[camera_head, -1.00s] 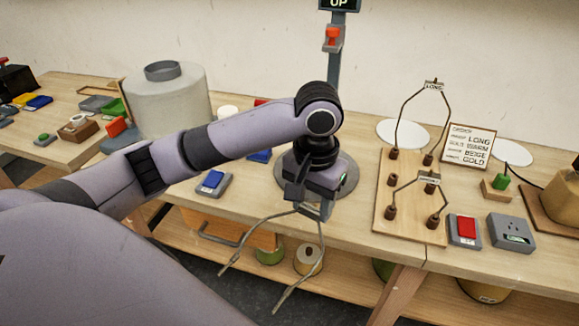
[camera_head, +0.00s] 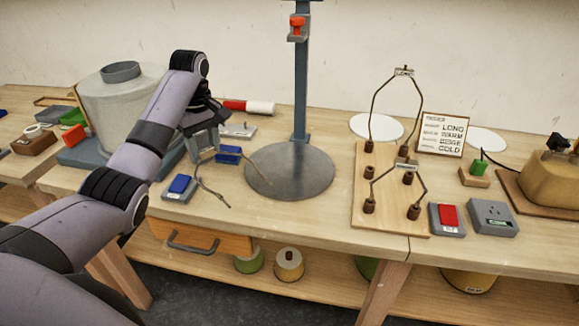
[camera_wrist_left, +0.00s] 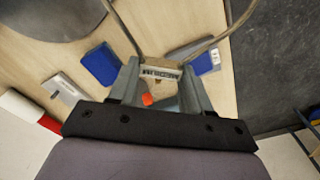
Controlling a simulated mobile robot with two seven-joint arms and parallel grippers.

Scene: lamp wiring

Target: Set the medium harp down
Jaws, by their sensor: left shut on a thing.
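My left gripper (camera_head: 207,143) is shut on the medium harp (camera_head: 208,187), a bent metal wire frame, above the bench left of the round metal base plate. In the left wrist view the harp's label tag (camera_wrist_left: 160,72) sits between the fingers of my left gripper (camera_wrist_left: 161,80), and its two wires spread away from them. The tag is too small to read surely. Whether the wire ends touch the bench I cannot tell. My right gripper is not in view.
A round metal base (camera_head: 290,172) carries a post. A wooden board (camera_head: 363,222) holds two other harps upright in brown sockets. A blue-topped switch box (camera_head: 181,187) stands near the front edge, with a blue block (camera_head: 229,154) behind. A large pale drum stands at left.

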